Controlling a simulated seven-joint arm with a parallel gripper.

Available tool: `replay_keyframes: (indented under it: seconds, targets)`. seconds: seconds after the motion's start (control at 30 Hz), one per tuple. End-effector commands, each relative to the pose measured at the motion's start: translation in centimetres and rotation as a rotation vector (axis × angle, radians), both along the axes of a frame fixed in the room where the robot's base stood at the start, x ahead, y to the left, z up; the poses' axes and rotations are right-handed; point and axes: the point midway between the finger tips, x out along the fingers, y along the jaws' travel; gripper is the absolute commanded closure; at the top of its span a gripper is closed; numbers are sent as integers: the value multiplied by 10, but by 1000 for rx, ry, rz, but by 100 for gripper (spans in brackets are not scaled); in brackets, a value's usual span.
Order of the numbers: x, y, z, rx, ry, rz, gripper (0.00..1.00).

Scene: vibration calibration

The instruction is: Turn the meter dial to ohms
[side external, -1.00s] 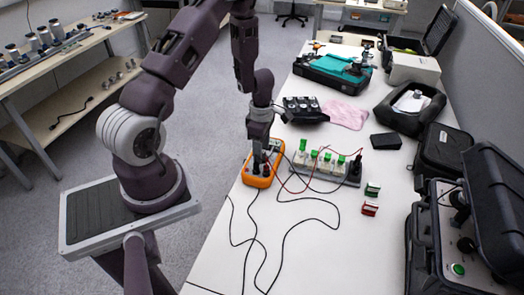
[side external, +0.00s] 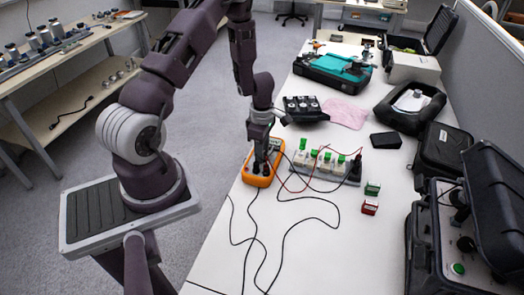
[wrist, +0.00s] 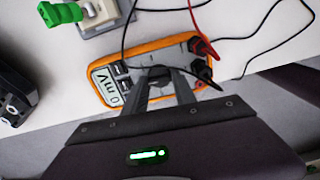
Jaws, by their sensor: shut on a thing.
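The orange meter (side external: 253,180) lies on the white table in the side external view. In the wrist view the meter (wrist: 130,57) shows a display (wrist: 108,86) that reads what looks like "0 mV". My gripper (side external: 261,165) is over the meter, pointing down. In the wrist view my gripper (wrist: 163,84) has its two fingers shut on the dark dial (wrist: 156,71) in the middle of the meter's face. The dial's pointer and markings are mostly hidden.
A terminal block (side external: 325,166) with green-topped parts stands right of the meter, joined by red and black leads. Black cables (side external: 290,225) trail over the table front. A green block (side external: 372,188) and a red block (side external: 370,207) lie further right. Open cases line the right edge.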

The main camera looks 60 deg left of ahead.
Motion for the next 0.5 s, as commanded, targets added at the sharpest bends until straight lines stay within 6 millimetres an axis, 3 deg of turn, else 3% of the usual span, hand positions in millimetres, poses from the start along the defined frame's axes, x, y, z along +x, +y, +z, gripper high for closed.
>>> replay_keyframes:
  seconds: [0.5]
  targets:
    - [1,1,0,1,0,-368,100]
